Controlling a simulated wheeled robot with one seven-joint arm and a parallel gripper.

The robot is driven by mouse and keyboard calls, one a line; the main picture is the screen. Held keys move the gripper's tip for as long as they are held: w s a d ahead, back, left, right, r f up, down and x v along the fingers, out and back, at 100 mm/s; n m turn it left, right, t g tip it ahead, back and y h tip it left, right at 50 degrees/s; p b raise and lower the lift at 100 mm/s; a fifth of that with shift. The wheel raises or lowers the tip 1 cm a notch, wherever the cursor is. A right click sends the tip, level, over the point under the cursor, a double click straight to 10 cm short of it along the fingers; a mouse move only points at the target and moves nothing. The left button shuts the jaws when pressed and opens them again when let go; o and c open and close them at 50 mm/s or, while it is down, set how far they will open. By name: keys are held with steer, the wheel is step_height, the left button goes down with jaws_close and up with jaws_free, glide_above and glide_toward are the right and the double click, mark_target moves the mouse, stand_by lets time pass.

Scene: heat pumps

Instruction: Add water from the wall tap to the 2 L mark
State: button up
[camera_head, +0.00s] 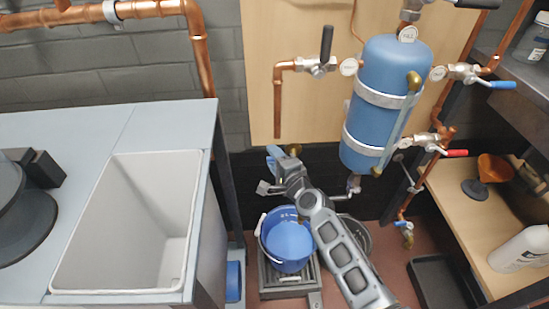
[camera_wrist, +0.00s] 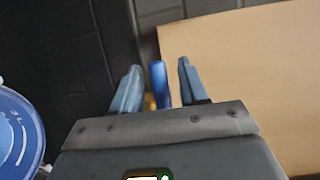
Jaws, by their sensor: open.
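A blue bucket (camera_head: 268,228) with light blue liquid in it stands low on a dark slatted stand, below my gripper. Its edge, with white marks inside, shows at the left of the wrist view (camera_wrist: 36,135); I cannot read the level. My gripper (camera_head: 272,166) is near the dark wall above the bucket. In the wrist view, its two blue fingers are open (camera_wrist: 158,74). A blue lever (camera_wrist: 159,86) with a brass part behind it, seemingly the wall tap, lies between the fingers; I cannot tell whether they touch it. In the head view a brass piece (camera_head: 293,151) shows beside my gripper.
A white sink (camera_head: 120,225) in a grey counter is at the left. A blue tank (camera_head: 390,75) with copper pipes and several valves is on a wooden panel at upper right. A wooden shelf (camera_head: 470,225) with a white bottle (camera_head: 520,249) is at right. A dark tray (camera_head: 440,282) lies on the floor.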

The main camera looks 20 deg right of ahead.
steer(key=s+r+p, duration=0.1)
steer(key=s+p, duration=0.1)
steer(key=s, duration=0.5)
steer(key=shift+s+d+r, duration=0.2)
steer(key=shift+s+d, duration=0.05)
steer(key=shift+d, duration=0.05)
stand_by(0.6)
